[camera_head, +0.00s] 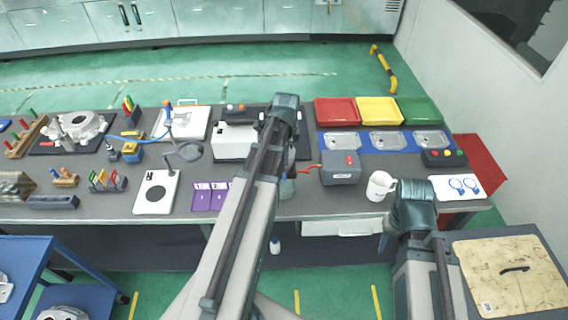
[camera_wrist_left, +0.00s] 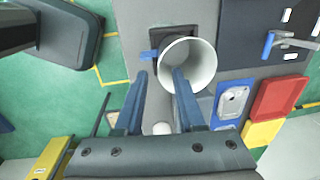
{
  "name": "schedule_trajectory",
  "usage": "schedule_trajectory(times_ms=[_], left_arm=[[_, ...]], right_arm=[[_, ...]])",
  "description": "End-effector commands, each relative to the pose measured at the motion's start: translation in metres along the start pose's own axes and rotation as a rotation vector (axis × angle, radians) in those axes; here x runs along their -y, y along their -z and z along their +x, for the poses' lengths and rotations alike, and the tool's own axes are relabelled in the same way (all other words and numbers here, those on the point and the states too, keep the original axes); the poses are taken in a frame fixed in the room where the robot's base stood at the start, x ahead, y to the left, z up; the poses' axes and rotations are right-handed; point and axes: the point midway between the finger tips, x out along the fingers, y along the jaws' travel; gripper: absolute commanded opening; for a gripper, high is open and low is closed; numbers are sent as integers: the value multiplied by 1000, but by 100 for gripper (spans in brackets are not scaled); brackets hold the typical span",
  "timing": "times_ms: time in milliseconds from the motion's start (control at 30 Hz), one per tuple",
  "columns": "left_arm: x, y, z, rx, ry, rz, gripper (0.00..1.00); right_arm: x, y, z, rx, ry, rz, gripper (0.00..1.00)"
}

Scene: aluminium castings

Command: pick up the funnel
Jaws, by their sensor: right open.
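The white funnel (camera_wrist_left: 203,67) lies ahead of my left gripper (camera_wrist_left: 159,74) in the left wrist view, its round mouth facing the camera. The left fingers are apart. The right-hand finger overlaps the funnel's mouth, and the other finger is outside its rim. I cannot tell whether either finger touches it. In the head view my left arm reaches over the bench and hides most of the spot in front of the dark plate; I cannot make out the funnel there. My right gripper (camera_head: 412,206) is at the bench's front edge, its fingers hard to see.
A white jug (camera_head: 379,187) stands just left of my right arm. A grey box with a red lever (camera_head: 340,170) is behind it. Red (camera_head: 336,111), yellow (camera_head: 379,111) and green (camera_head: 418,110) trays line the back. Purple cards (camera_head: 209,196) lie left of my left arm.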

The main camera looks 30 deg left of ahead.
Motion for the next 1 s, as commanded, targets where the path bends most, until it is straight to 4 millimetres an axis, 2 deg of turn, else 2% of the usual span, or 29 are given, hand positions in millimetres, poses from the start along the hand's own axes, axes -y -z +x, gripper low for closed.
schedule_trajectory(times_ms=[33, 267, 567, 667, 800, 1000], left_arm=[[0, 0, 12, 0, 0, 0, 38], [0, -2, 40, 0, 0, 0, 38], [0, -2, 41, 0, 0, 0, 38], [0, -2, 41, 0, 0, 0, 24], [0, -2, 41, 0, 0, 0, 0], [0, -2, 41, 0, 0, 0, 0]], right_arm=[[1, 1, 12, 0, 0, 0, 50], [4, 2, 39, 0, -1, -7, 50], [4, 2, 40, 0, -2, -9, 50], [4, 2, 40, 0, -2, -9, 50], [4, 2, 40, 0, -2, -9, 50], [4, 2, 40, 0, -2, -9, 50]])
